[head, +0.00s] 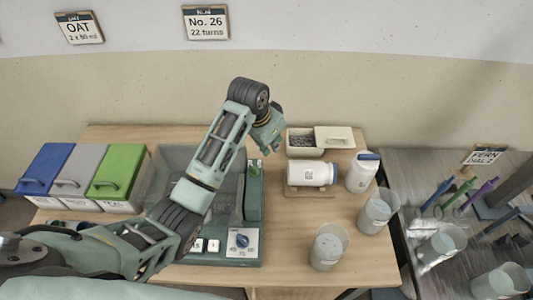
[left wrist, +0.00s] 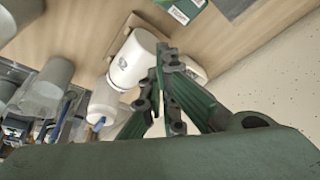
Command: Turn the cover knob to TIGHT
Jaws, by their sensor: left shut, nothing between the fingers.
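A blue knob (head: 241,240) sits on a white plate at the front right of a green machine (head: 215,257). The marks around the knob are too small to read, so I cannot tell its setting. My left gripper (head: 272,143) is up behind the machine's right side, well away from the knob. Its fingers (left wrist: 162,58) are together and empty in the left wrist view. The knob does not show clearly in that view. My right gripper is not in view.
A white jar lies on a wooden stand (head: 310,192), with another white jar (head: 361,172) beside it. Two clear cups (head: 328,247) stand at the table's right. Bins with blue, grey and green lids (head: 117,172) stand at the left. My left arm crosses above the machine's clear tub.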

